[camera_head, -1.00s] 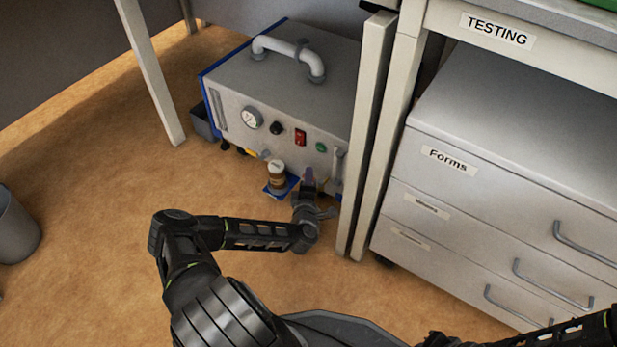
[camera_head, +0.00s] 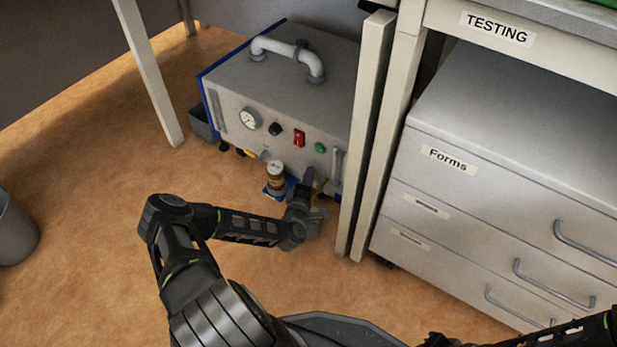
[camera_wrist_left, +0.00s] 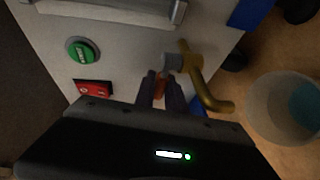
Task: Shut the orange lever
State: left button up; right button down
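The orange lever (camera_wrist_left: 160,88) shows in the left wrist view as a small orange piece between the fingers of my left gripper (camera_wrist_left: 160,84). The fingers are close together, one on each side of it, and hide most of it. It sits beside the grey hub of a brass tap (camera_wrist_left: 205,82) with a bent spout on the machine's front. In the head view my left gripper (camera_head: 307,178) is low at the right part of the grey machine (camera_head: 290,80), where the lever is hidden. My right gripper is out of view; part of my right arm shows at the lower right.
A white table leg (camera_head: 365,140) and a drawer cabinet (camera_head: 500,130) stand close on the right. A grey bin (camera_head: 12,230) is at far left. The floor left of the arm is clear.

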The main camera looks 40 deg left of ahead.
pick_arm(q)
jog(key=shift+o, duration=0.6)
jog(key=shift+s+d+r+p, duration=0.2)
jog(key=shift+s+p, duration=0.1)
jog(key=shift+s, duration=0.1)
jog(key=f+p+v, duration=0.1)
jog(key=p+v, duration=0.1)
jog(key=v, duration=0.4)
jog(key=shift+s+d+r, duration=0.2)
jog(key=shift+s+r, duration=0.15)
jog(key=shift+r, duration=0.1)
